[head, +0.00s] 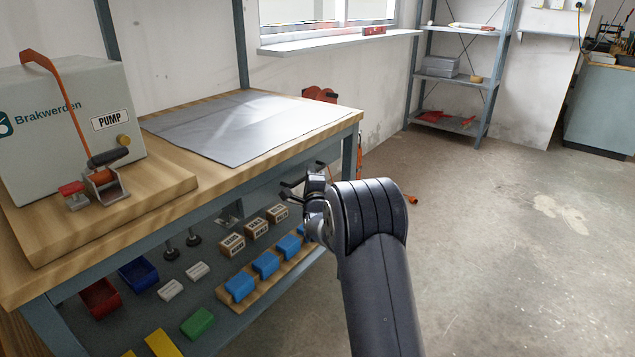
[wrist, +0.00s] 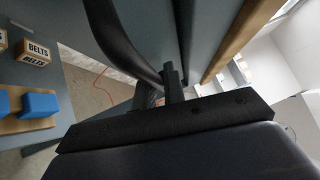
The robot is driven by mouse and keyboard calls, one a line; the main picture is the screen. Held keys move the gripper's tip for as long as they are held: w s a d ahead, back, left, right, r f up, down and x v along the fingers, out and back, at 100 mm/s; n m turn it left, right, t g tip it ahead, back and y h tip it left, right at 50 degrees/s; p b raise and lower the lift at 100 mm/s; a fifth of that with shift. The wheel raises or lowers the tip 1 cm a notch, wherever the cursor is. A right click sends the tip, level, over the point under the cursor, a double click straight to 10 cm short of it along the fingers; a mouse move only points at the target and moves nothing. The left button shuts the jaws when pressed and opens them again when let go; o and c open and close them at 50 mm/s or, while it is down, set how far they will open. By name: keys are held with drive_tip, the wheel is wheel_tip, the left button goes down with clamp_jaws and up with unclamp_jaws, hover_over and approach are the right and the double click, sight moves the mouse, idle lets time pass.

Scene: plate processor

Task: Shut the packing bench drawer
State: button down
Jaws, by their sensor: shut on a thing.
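The packing bench (head: 345,122) has a wooden top with a grey frame and stands at the left in the head view. My gripper (head: 304,182) is at the front of the bench, just below the top's edge near its right end. I cannot tell how far the drawer stands out.
A grey mat (head: 225,125) and a pump box (head: 60,120) are on the bench top. The lower shelf holds blue blocks (head: 265,264), belt boxes (head: 256,228) and small bins (head: 138,274). A shelf rack (head: 455,80) stands at the back. The floor at right is clear.

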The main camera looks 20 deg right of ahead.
drive_tip(key=shift+w+a+r, duration=0.15)
drive_tip(key=c, duration=1.5)
unclamp_jaws()
drive_tip(key=shift+f, duration=0.2)
drive_tip(key=shift+f, duration=0.1)
drive_tip(key=shift+a+f, duration=0.1)
drive_tip(key=s+a+p, duration=0.1)
drive_tip(key=s, duration=0.9)
drive_tip(key=shift+s+f+p, duration=0.25)
drive_tip(key=shift+s+p, duration=0.05)
drive_tip(key=shift+p, duration=0.05)
